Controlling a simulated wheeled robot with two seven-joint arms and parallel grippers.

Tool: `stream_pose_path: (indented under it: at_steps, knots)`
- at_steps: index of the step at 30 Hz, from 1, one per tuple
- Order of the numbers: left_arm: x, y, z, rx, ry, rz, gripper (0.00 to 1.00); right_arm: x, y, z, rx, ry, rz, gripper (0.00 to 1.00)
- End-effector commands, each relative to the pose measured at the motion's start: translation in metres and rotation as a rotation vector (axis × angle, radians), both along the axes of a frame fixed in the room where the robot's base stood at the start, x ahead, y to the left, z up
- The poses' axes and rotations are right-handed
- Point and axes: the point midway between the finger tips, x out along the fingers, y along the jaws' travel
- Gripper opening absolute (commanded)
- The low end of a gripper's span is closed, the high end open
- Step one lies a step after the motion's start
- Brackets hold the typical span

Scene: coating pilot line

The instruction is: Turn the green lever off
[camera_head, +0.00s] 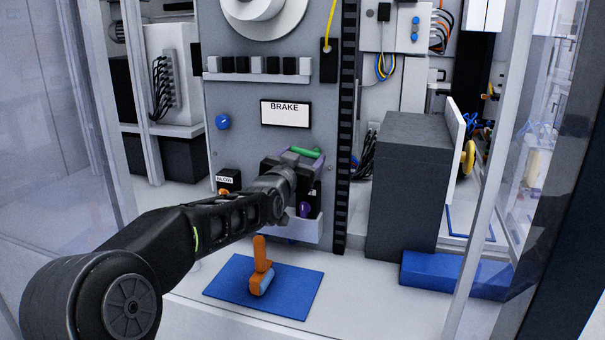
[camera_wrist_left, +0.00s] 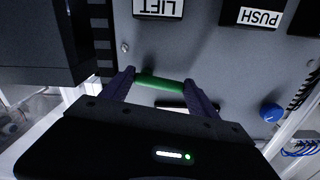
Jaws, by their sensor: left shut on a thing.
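The green lever (camera_head: 306,152) is on the grey machine panel, below the white BRAKE sign (camera_head: 285,113). It lies roughly level, with a slight tilt. My left gripper (camera_head: 300,160) is at the panel, with its purple fingers on the lever. In the left wrist view the green lever (camera_wrist_left: 160,83) lies between the two purple fingertips (camera_wrist_left: 158,84), one at each end. The gripper is shut on it. The lever's mount on the panel is partly hidden by the gripper. My right gripper is in neither view.
A blue mat (camera_head: 222,280) with an orange-handled roller (camera_head: 261,268) lies below. A dark grey block (camera_head: 408,185) stands to the right.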

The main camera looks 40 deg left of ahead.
Motion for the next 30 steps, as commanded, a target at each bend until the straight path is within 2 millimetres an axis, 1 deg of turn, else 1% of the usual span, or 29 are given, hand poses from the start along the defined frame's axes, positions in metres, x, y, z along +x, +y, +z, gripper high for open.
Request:
stream_pose_path:
  at_steps: [1, 6, 9, 25, 26, 30]
  knots:
    - [0.000, 0.000, -0.007, -0.029, -0.009, 0.000, 0.29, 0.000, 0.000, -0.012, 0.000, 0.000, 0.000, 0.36]
    - [0.000, 0.000, -0.007, -0.116, -0.038, -0.001, 0.29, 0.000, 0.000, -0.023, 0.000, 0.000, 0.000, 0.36]
    - [0.000, -0.001, -0.007, -0.147, -0.048, -0.001, 0.29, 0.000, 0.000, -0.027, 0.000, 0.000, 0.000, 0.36]
    - [0.001, -0.001, -0.005, -0.179, -0.059, -0.001, 0.29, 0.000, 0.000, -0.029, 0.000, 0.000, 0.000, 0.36]
    - [0.001, -0.001, -0.005, -0.179, -0.059, -0.001, 0.72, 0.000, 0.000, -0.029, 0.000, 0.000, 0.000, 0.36]
    - [0.001, -0.001, -0.005, -0.177, -0.060, -0.001, 0.83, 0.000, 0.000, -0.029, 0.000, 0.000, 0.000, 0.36]
